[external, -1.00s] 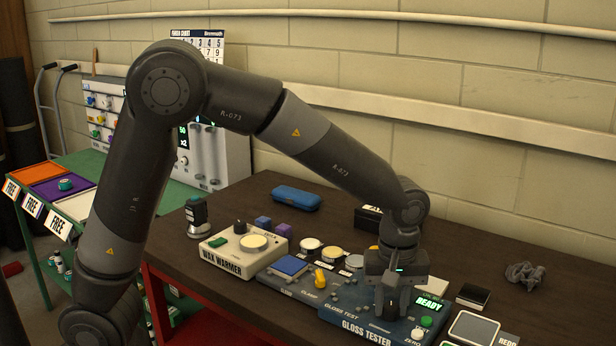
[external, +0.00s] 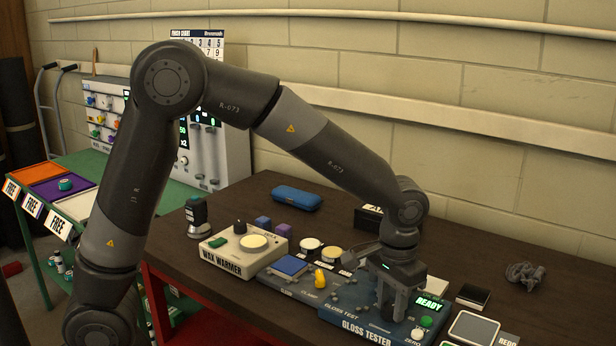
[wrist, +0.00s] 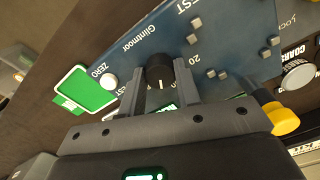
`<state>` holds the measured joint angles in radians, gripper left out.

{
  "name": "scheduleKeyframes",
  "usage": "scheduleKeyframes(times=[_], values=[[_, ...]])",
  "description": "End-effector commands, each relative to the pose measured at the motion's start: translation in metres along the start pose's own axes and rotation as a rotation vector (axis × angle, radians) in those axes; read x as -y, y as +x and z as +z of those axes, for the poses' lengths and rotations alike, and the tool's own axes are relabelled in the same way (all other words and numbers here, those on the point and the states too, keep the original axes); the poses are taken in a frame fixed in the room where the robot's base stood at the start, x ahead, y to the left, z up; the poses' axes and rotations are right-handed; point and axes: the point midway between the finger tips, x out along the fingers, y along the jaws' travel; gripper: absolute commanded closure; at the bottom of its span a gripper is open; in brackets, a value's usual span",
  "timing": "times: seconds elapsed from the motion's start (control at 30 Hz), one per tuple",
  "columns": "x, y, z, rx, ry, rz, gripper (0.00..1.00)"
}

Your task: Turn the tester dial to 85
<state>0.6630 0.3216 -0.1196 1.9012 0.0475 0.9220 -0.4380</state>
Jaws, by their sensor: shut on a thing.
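The blue gloss tester (external: 350,301) sits on the dark bench below my gripper, its screen (external: 430,302) reading READY. In the wrist view its panel (wrist: 225,35) shows a black round dial (wrist: 160,72) with a pale pointer line. My gripper (wrist: 159,80) is shut on this dial, one finger on each side. In the external view my gripper (external: 390,308) hides the dial.
A wax warmer (external: 240,250) stands to the left. A framed pad (external: 474,328) lies to the right.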

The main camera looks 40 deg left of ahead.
Motion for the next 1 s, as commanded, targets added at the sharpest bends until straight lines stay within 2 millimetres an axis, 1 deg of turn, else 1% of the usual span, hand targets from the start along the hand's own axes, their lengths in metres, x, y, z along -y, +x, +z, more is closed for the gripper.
scheduleKeyframes(times=[0.2,0.5,0.73,1.0], values=[[0.0009,-0.0008,-0.0012,-0.003,0.18,0.001,0.93],[0.0005,-0.0009,-0.0012,-0.003,0.355,0.0,0.93],[0.0001,-0.0009,-0.0011,-0.003,0.417,0.0,0.93],[-0.0001,-0.0009,-0.0011,-0.004,0.432,0.0,0.93]])
